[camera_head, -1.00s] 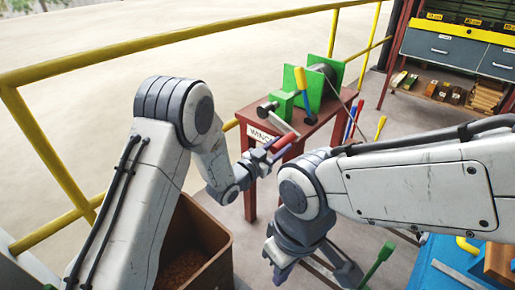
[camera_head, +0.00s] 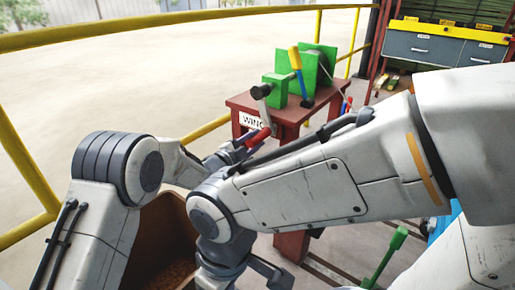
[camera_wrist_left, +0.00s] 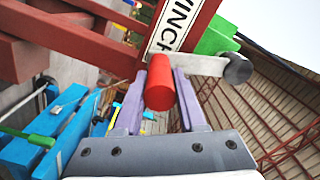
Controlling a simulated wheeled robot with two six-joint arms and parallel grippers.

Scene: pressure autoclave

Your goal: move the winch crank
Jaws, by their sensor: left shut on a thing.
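The green winch (camera_head: 280,90) stands on a dark red table with a WINCH label (camera_head: 254,122). Its crank has a grey arm (camera_wrist_left: 208,65) running from a dark hub (camera_head: 261,91) down to a red handle (camera_head: 258,137). My left gripper (camera_head: 246,149) is shut on that red handle (camera_wrist_left: 160,85), which shows between its two purple-grey fingers in the left wrist view. My right gripper (camera_head: 268,272) hangs low near the bottom edge, away from the crank. Its fingers are partly hidden and cut off. My right arm crosses in front of the table.
A yellow-and-blue lever (camera_head: 297,68) rises beside the winch. A yellow railing (camera_head: 200,14) runs behind. A brown bin (camera_head: 170,235) stands below my left arm. A green-handled lever (camera_head: 390,250) is at the lower right. A workbench with drawers (camera_head: 430,48) stands at the back right.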

